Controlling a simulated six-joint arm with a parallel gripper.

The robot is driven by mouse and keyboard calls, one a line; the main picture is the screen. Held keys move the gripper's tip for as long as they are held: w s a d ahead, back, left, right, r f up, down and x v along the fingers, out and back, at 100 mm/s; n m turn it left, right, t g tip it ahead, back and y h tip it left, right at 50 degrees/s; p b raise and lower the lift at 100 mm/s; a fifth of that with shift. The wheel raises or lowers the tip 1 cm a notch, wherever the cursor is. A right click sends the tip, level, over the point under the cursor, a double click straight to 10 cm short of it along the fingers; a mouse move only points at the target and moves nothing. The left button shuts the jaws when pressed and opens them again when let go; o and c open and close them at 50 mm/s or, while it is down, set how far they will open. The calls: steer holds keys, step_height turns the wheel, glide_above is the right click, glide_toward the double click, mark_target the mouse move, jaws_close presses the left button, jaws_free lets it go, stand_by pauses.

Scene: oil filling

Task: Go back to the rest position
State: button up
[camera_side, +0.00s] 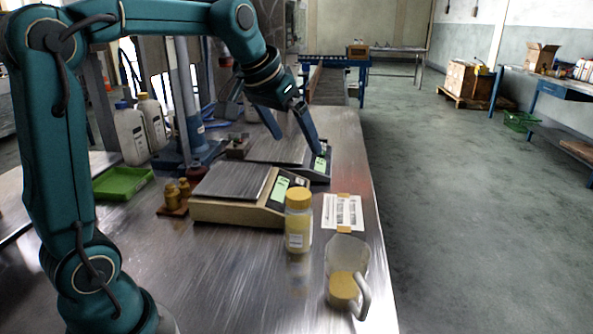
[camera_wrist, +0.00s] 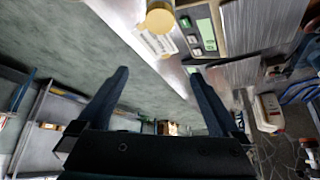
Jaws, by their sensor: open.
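My gripper (camera_side: 291,122) is open and empty, held above the far part of the metal table (camera_side: 344,142), over the rear scale. Its two fingers also show spread apart in the wrist view (camera_wrist: 160,95), with nothing between them. A jar with a yellow lid (camera_side: 298,222) stands upright in front of the near scale (camera_side: 240,208). A yellow lid also shows at the top of the wrist view (camera_wrist: 160,20).
A printed sheet (camera_side: 342,212) lies right of the jar. A second scale (camera_side: 318,165) stands behind the near one. Brass weights (camera_side: 177,193), a green tray (camera_side: 122,183) and white bottles (camera_side: 131,135) are at left. The table's right edge is close to the jug; open floor lies beyond.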

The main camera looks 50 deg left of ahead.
steer(key=s+d+m+h, duration=0.1)
steer(key=s+d+m, duration=0.1)
steer(key=s+d, duration=0.75)
steer(key=s+f, duration=0.7)
steer(key=s, duration=0.1)
steer(key=shift+s+f, duration=0.2)
steer(key=shift+s, duration=0.2)
